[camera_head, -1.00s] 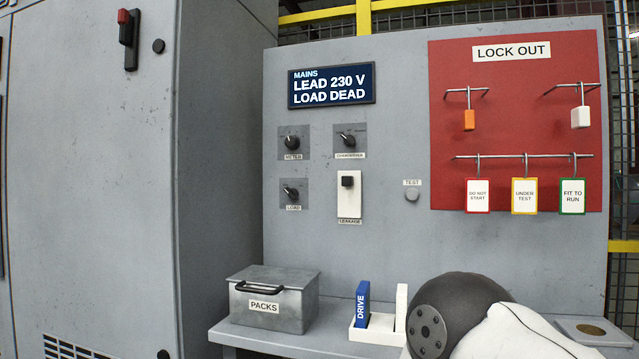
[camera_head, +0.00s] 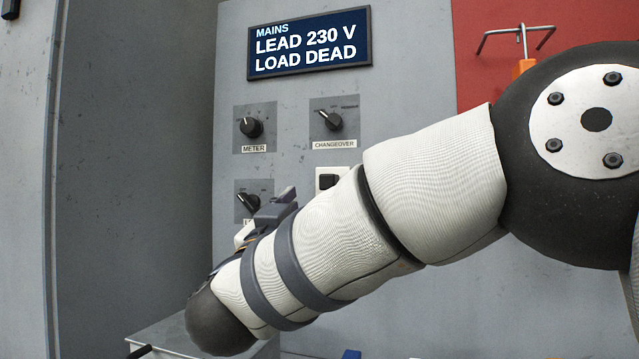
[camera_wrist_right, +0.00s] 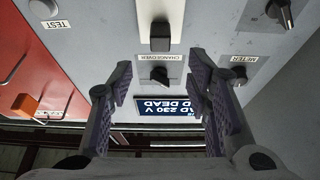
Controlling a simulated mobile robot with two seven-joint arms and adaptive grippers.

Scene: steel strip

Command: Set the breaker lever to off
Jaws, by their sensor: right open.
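At the top left edge of the head view, a dark piece (camera_head: 10,9) on the grey cabinet is cut off; it looks like the lower end of the red-handled lever's black mount. The red handle itself is out of view. My right gripper (camera_head: 274,210) is in front of the panel by the LOAD knob, largely hidden by my own forearm. In the right wrist view the gripper (camera_wrist_right: 160,85) is open and empty, its fingers framing the CHANGEOVER knob (camera_wrist_right: 159,73) and the sign, seen upside down. My left gripper is not in view.
The METER knob (camera_head: 251,127), CHANGEOVER knob (camera_head: 329,120) and LOAD knob (camera_head: 246,201) are on the panel. The black leakage switch (camera_head: 328,181) is partly behind my arm. The packs box (camera_head: 165,338) is below. The red lockout board (camera_head: 480,65) is at right.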

